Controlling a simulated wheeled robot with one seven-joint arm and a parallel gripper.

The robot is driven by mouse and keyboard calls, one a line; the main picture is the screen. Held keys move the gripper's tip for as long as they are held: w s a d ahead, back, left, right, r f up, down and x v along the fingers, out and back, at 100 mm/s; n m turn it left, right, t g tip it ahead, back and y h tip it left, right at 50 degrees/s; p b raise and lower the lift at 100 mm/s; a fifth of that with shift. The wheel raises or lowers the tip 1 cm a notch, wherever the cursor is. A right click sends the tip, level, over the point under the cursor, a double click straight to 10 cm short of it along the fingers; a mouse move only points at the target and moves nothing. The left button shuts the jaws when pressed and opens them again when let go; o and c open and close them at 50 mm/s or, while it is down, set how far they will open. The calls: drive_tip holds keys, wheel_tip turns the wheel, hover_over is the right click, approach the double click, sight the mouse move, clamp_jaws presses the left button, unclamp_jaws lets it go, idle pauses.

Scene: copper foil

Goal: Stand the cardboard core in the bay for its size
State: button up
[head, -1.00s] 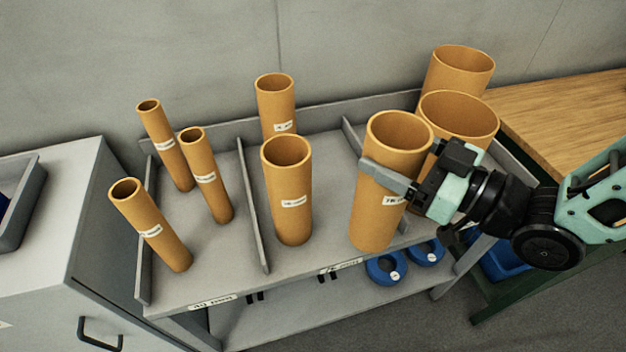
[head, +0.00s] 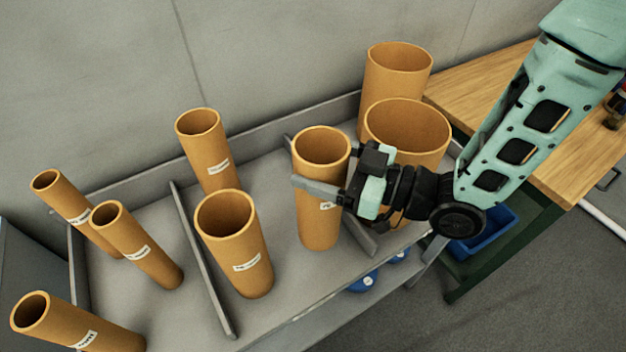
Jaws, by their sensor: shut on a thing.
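My gripper (head: 330,190) is shut on an orange-brown cardboard core (head: 320,222), gripped around its upper half. The held core is upright, open end up, with a white label partly covered by the gripper. It is over the front of the rack's middle bay (head: 285,265), just left of the right divider (head: 288,140). I cannot tell whether its base touches the shelf. Two cores of similar width stand in the middle bay, one at the back (head: 207,160) and one in front (head: 240,262).
Several thin cores (head: 140,255) stand in the left bay, beyond the left divider (head: 205,270). Two wide cores (head: 395,90) stand in the right bay. A wooden bench (head: 570,160) is at right. Blue rings (head: 362,282) lie on the lower shelf.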

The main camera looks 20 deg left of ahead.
drive_tip(key=shift+f+p, duration=0.4)
drive_tip(key=shift+f, duration=2.1)
drive_tip(key=o, duration=1.5)
drive_tip(key=shift+c, duration=0.2)
drive_tip(key=s+d+b, duration=0.1)
drive_tip(key=d+b, duration=0.3)
drive_tip(key=d, duration=0.8)
